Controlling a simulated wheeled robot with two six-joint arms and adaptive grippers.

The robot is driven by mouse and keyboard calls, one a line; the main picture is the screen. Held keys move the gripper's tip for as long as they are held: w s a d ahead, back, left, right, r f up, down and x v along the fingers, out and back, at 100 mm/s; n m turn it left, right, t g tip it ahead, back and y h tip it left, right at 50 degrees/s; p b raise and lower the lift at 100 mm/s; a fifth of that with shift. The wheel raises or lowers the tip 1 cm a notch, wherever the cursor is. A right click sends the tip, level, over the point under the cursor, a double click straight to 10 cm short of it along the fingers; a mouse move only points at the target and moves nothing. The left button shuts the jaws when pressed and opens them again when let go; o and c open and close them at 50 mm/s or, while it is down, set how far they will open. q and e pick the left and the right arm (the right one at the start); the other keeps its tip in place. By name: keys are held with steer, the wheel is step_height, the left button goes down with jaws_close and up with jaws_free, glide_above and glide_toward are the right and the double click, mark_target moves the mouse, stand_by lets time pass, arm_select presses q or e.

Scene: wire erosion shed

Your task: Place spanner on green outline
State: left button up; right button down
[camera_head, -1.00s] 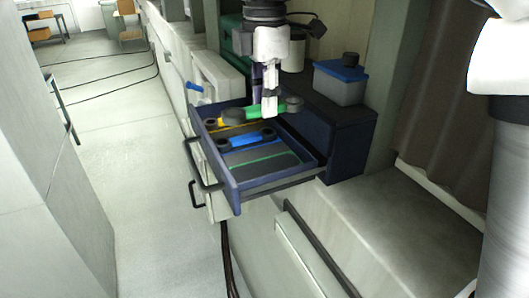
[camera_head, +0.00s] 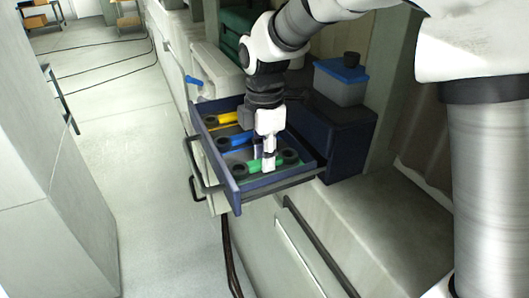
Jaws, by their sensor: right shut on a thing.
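The green spanner (camera_head: 252,166) has dark ring ends and lies across the near part of the open blue drawer (camera_head: 234,194). My right gripper (camera_head: 268,167) points down and is shut on its middle. The spanner is low in the drawer, over the place of the green outline, which it and my gripper hide. I cannot tell whether it touches the drawer floor. A blue spanner (camera_head: 236,142) lies behind it, partly covered by my gripper. A yellow spanner (camera_head: 225,118) lies farthest back. My left gripper is not in view.
A clear box with a blue lid (camera_head: 340,82) stands on the dark cabinet top right of the drawer. The drawer handle (camera_head: 199,166) sticks out at the left. The floor (camera_head: 130,190) on the left is open, with cables farther back.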

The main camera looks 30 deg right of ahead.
steer(key=c, duration=0.9)
jaws_free()
steer(key=shift+s, duration=0.1)
steer(key=shift+s+a+r, duration=0.1)
steer(key=shift+r, duration=0.1)
steer(key=shift+w+r, duration=0.2)
steer(key=shift+r, duration=0.1)
step_height(320, 180, up, 11)
steer(key=b, duration=0.3)
steer(key=shift+s+r, duration=0.1)
steer(key=shift+r, duration=0.05)
